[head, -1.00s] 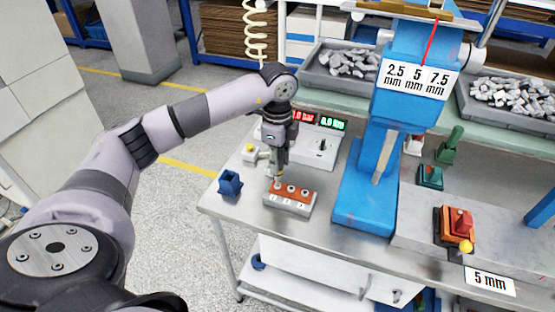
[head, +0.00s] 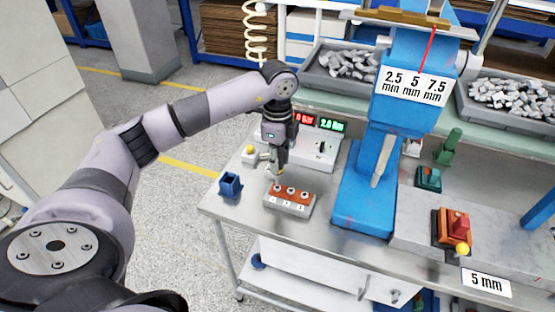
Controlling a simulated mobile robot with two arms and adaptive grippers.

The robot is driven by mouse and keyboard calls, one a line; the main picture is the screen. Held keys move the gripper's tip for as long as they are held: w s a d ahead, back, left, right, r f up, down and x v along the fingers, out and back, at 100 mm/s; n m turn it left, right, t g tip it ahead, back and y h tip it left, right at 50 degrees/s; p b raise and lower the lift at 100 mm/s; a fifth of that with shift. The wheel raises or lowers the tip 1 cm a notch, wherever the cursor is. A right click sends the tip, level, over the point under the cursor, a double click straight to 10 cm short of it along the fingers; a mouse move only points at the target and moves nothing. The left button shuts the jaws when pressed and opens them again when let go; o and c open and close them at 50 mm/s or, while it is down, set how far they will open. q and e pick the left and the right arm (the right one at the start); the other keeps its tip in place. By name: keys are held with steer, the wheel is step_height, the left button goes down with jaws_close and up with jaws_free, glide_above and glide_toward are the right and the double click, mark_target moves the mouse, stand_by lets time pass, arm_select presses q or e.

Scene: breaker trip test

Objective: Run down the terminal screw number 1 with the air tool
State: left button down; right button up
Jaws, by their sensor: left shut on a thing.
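My left gripper (head: 279,143) is shut on the air tool (head: 281,160), which points down over the terminal block. The terminal block (head: 291,202) is orange and grey, with several numbered labels on its front and three round screws on top. Terminal screw 1 (head: 277,188) is the leftmost. The tool's tip is at or just above this screw; I cannot tell whether they touch. My right gripper is out of view.
A controller (head: 320,147) with red and green readouts stands behind the tool; the green one seems to read 2.0. A blue holder (head: 230,185) stands left of the block. The blue press (head: 364,205) stands close on the right. A coiled hose (head: 258,35) hangs behind.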

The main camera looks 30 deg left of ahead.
arm_select(q)
step_height(320, 180, up, 6)
steer(key=p, duration=0.3)
steer(key=shift+f, duration=0.15)
